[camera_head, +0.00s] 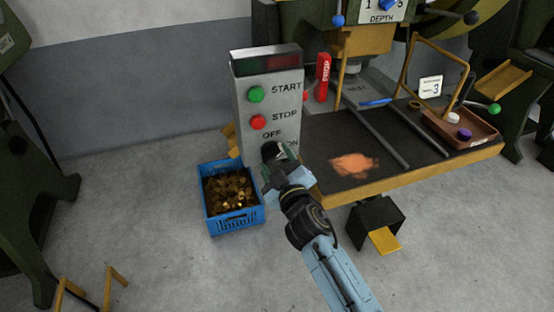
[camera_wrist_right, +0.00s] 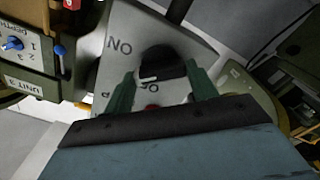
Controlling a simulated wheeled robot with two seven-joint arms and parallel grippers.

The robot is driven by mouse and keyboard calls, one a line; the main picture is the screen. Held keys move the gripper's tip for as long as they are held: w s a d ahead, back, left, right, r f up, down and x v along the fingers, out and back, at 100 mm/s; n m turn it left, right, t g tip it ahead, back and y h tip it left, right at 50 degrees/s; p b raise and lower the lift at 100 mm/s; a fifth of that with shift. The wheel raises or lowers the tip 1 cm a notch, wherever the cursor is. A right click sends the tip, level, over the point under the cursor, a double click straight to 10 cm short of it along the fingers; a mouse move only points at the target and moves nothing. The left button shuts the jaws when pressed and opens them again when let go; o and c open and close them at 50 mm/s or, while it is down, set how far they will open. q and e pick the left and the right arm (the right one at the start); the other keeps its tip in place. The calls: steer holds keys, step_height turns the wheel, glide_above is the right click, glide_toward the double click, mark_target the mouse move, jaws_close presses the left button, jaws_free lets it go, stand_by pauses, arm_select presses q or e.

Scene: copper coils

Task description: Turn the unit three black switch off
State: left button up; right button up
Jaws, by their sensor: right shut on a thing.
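The grey control box (camera_head: 245,110) stands at the table's left end, with a green START button (camera_head: 256,94), a red STOP button (camera_head: 258,121) and OFF and ON lettering below. My right gripper (camera_head: 271,158) is at the lower front of the box and covers most of the switch. In the right wrist view, the black switch (camera_wrist_right: 160,63) sits between the two green fingers of my right gripper (camera_wrist_right: 160,88), which is shut on it. A short white mark shows on the switch's edge. The ON lettering appears upside down beside it; the OFF lettering is partly hidden. My left gripper is not in view.
A blue crate (camera_head: 211,222) of brass-coloured pieces stands on the floor left of my right arm. The dark table (camera_head: 330,135) holds an orange powder patch (camera_head: 354,163), a red block (camera_head: 322,76) and a brown tray (camera_head: 484,130). A UNIT 3 label (camera_wrist_right: 24,85) shows in the wrist view.

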steer(key=shift+n, duration=0.9)
steer(key=n, duration=0.2)
steer(key=shift+n, duration=0.4)
steer(key=n, duration=0.4)
steer(key=shift+n+p, duration=0.3)
steer(key=shift+n, duration=0.1)
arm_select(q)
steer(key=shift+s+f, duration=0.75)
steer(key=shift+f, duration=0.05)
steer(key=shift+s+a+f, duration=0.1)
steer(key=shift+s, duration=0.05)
arm_select(e)
steer(key=shift+n, duration=0.4)
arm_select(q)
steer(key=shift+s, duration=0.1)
arm_select(e)
steer(key=o, duration=1)
